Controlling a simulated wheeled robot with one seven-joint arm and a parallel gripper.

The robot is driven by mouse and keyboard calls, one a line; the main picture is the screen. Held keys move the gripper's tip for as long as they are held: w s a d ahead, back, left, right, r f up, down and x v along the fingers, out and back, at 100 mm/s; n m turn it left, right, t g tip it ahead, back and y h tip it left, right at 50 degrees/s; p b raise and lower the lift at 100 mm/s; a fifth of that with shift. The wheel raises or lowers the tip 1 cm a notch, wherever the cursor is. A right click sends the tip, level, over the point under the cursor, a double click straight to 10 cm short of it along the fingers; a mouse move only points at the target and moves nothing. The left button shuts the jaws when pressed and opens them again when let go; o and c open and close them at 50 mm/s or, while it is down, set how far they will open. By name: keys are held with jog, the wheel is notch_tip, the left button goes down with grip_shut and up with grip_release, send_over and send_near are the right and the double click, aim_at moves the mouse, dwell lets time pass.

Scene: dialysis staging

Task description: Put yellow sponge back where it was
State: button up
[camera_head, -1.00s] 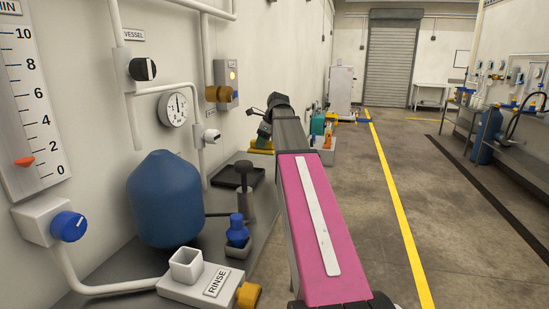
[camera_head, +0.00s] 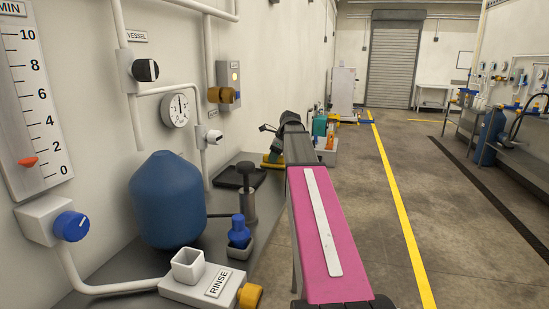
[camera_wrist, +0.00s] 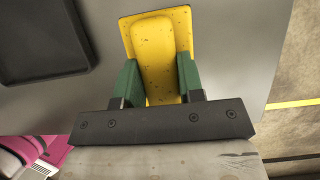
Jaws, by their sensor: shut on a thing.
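The yellow sponge (camera_wrist: 155,50) is speckled, with a wide flat base and a raised narrower block. In the wrist view my gripper (camera_wrist: 158,85) has its two green fingers on either side of the raised block, shut on it. The sponge's near end is hidden by the gripper's dark bar. In the head view a yellow part of the sponge (camera_head: 271,161) shows left of my arm, near the wall side of the grey counter; my arm hides the rest. I cannot tell whether its base touches the counter.
A black tray (camera_head: 238,178) lies on the counter just left of the sponge; it also shows in the wrist view (camera_wrist: 40,40). A grey plunger-topped post (camera_head: 247,190), a blue-topped bottle (camera_head: 239,232) and a blue vessel (camera_head: 167,200) stand nearer. A bin with bottles (camera_head: 327,150) is beyond.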

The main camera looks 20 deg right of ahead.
jog(key=shift+f, duration=0.1)
jog(key=o, duration=0.9)
jog(key=v, duration=1.2)
